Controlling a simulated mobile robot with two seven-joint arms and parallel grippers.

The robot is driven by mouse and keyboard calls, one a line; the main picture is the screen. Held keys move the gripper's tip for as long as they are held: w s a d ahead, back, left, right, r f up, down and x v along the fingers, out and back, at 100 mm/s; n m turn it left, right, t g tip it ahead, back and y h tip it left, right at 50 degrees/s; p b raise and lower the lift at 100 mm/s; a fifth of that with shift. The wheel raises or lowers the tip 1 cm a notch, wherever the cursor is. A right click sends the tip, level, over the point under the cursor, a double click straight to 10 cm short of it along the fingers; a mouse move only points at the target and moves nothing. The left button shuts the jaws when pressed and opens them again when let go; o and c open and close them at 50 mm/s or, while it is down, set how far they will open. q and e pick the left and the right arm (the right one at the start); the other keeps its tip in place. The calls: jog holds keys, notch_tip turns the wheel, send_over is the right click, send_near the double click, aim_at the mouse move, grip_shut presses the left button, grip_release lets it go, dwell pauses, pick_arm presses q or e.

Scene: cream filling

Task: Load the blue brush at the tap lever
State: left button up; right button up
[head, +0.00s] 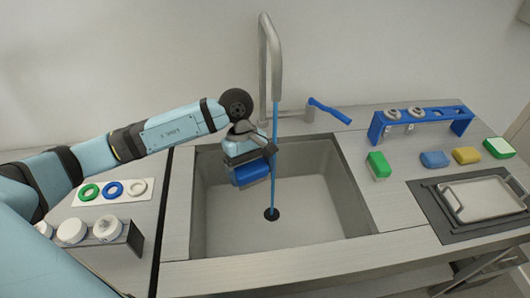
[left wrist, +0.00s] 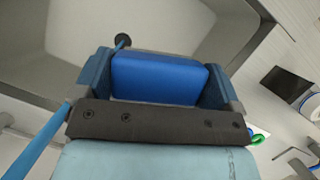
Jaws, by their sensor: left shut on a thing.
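My left gripper (head: 246,158) is shut on the blue brush (head: 251,174) and holds it over the sink, below the tap spout. In the left wrist view the blue brush (left wrist: 158,80) sits between the two fingers of the gripper (left wrist: 157,70). A thin blue stream (head: 275,150) runs from the tap (head: 271,60) down to the drain, just right of the brush; whether they touch is unclear. The blue tap lever (head: 330,110) sticks out to the right of the tap. My right gripper is not in view.
The sink (head: 225,225) is otherwise empty. On the right counter are a green brush (head: 378,165), blue (head: 434,159) and yellow (head: 466,155) blocks, a blue rack (head: 420,120) and a metal tray (head: 485,199). Coloured rings and white jars stand at left.

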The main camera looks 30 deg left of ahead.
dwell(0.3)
pick_arm(q)
jog(key=s+r, duration=0.4)
jog(key=s, duration=0.1)
jog(key=shift+d+p, duration=0.15)
jog(key=shift+p, duration=0.2)
dwell(0.4)
